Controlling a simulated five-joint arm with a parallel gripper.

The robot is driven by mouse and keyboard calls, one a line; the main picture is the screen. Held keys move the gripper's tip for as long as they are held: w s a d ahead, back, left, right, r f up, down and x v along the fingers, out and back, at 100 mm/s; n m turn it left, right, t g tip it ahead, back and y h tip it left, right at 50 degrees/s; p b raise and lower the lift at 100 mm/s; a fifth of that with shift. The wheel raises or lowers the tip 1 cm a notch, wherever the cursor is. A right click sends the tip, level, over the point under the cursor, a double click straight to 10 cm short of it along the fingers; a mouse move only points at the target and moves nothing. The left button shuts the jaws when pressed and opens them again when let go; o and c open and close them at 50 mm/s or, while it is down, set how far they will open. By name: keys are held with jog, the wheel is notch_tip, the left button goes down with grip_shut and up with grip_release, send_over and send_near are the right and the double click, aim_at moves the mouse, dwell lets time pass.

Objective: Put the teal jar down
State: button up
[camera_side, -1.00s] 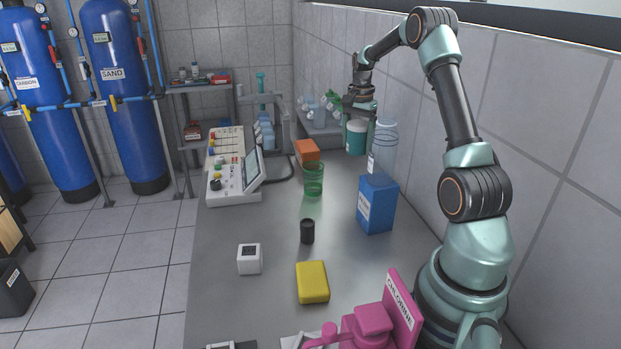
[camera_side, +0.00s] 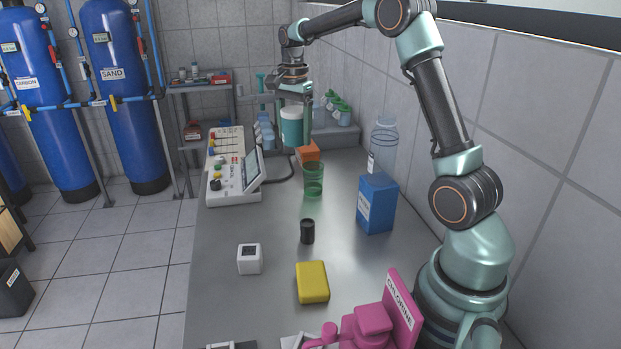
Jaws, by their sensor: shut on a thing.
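The teal jar (camera_side: 292,132) has a white lid and hangs upright in my gripper (camera_side: 295,108). My gripper points down and is shut on the jar, with a finger showing at its right side. The jar is in the air above the far part of the grey bench (camera_side: 270,219). In the picture it overlaps the top of an orange block (camera_side: 308,153), so part of that block is hidden.
A green glass (camera_side: 313,180) stands in front of the orange block. A clear bottle (camera_side: 383,143) and a blue box (camera_side: 377,204) stand to the right. A control panel (camera_side: 228,180) is at left. A black cylinder (camera_side: 307,231), white cube (camera_side: 249,259) and yellow block (camera_side: 312,282) are nearer.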

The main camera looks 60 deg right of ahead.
send_over(271, 224)
notch_tip(271, 224, down, 20)
jog(key=shift+a+r, duration=0.1)
dwell(0.4)
jog(key=shift+f, duration=0.2)
jog(key=o, duration=1.3)
